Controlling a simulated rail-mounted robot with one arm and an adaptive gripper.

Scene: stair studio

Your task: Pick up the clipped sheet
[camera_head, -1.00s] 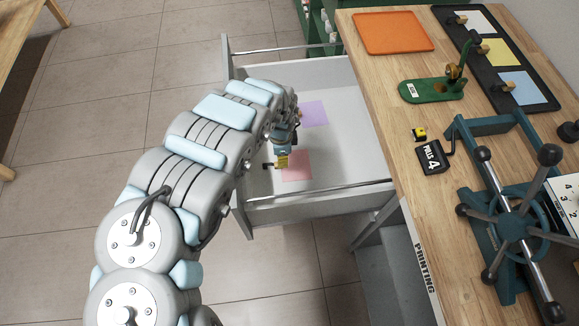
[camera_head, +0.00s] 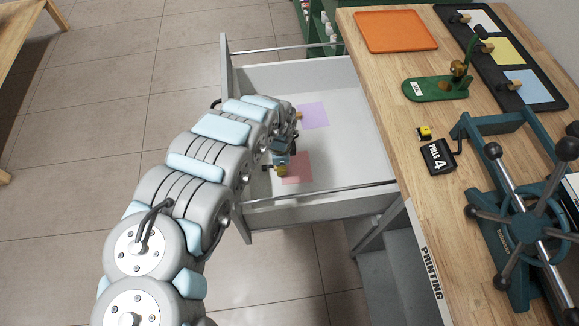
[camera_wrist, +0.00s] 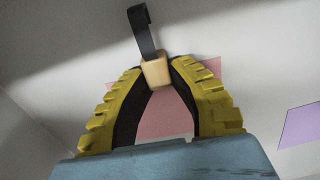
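A pink sheet (camera_head: 298,171) lies in the open drawer, and it also shows in the wrist view (camera_wrist: 163,118) behind my fingers. Its clip (camera_wrist: 155,72) has a pale wooden block and a curved black strap. My gripper (camera_head: 281,172) is low over the left edge of the pink sheet. In the wrist view, the yellow-ridged fingers of my gripper (camera_wrist: 156,73) close in on both sides of the wooden block and appear to touch it. A purple sheet (camera_head: 313,115) lies farther back in the drawer. My arm hides part of the drawer's left side.
The drawer (camera_head: 345,135) has raised walls and metal rails (camera_head: 330,195). The wooden bench (camera_head: 400,130) at right holds an orange tray (camera_head: 396,31), a green-based tool (camera_head: 435,89), a black rack of sheets (camera_head: 510,65) and a press with a spoked wheel (camera_head: 525,215).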

